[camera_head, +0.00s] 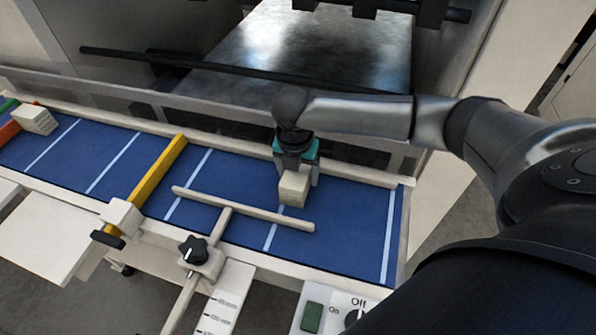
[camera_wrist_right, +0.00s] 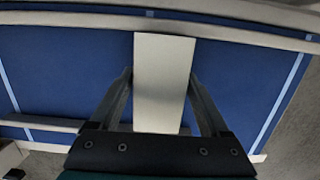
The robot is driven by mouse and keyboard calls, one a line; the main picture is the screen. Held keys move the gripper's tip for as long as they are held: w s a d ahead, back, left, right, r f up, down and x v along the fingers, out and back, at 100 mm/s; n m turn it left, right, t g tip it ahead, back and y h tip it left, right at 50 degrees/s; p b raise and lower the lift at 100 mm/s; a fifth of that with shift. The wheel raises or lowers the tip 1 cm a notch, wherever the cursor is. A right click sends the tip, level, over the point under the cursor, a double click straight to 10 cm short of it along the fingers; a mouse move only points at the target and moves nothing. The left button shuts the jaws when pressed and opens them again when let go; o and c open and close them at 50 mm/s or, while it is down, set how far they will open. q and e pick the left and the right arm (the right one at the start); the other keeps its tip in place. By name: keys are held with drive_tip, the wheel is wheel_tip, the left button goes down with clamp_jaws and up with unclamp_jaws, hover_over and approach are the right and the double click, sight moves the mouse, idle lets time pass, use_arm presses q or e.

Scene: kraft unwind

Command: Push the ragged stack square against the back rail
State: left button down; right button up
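My right gripper (camera_head: 297,172) points down over the blue belt, with a finger on each side of a pale block (camera_head: 293,189). In the right wrist view the block (camera_wrist_right: 163,82) fills the gap between the fingertips (camera_wrist_right: 161,74), which appear to touch its sides. I cannot tell whether this block is a stack of layers. Another pale block with faint lines (camera_head: 35,119) sits at the belt's far left. The pale back rail (camera_head: 235,149) runs behind the belt; in the wrist view it is the strip (camera_wrist_right: 230,28) beyond the block. My left gripper is not in view.
A wooden guide bar (camera_head: 243,209) lies across the belt just in front of the block, on a stem with a black knob (camera_head: 193,250). A yellow bar (camera_head: 158,168) crosses the belt further left. Belt (camera_head: 345,222) is clear to the right. A switch box (camera_head: 330,312) stands in front.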

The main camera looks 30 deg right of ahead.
drive_tip(key=shift+o, duration=1.4)
drive_tip(key=shift+s, duration=0.1)
wheel_tip(320, 180, up, 15)
drive_tip(key=s+a, duration=0.1)
drive_tip(key=a, duration=0.1)
drive_tip(key=shift+s, duration=0.2)
